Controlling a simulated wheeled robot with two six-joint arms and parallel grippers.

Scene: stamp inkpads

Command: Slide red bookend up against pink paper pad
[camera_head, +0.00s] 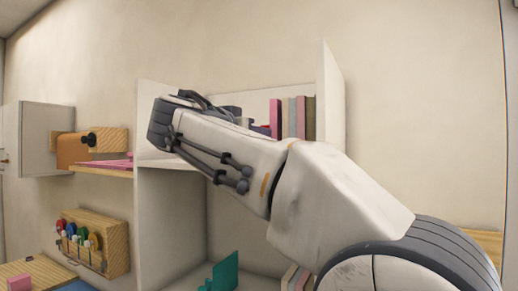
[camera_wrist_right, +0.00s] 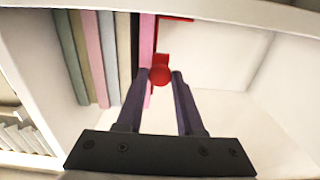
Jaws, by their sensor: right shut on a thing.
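The red bookend (camera_wrist_right: 160,76) is in the right wrist view, with a round knob and a thin plate rising behind it. My right gripper (camera_wrist_right: 165,80) is shut on this knob, one finger on each side. The pink paper pad (camera_wrist_right: 146,42) stands upright just left of the bookend, at the near end of a row of books. I cannot tell whether a thin gap lies between them. In the head view the pink paper pad (camera_head: 276,117) shows past my right arm, whose hand reaches into the upper shelf and hides the fingertips. My left gripper is out of view.
The row of books (camera_wrist_right: 95,55) stands left of the pad in the wrist view. The shelf to the right of the bookend is bare. A white side panel (camera_head: 331,95) bounds the shelf. A teal bookend (camera_head: 226,272) stands in the lower compartment.

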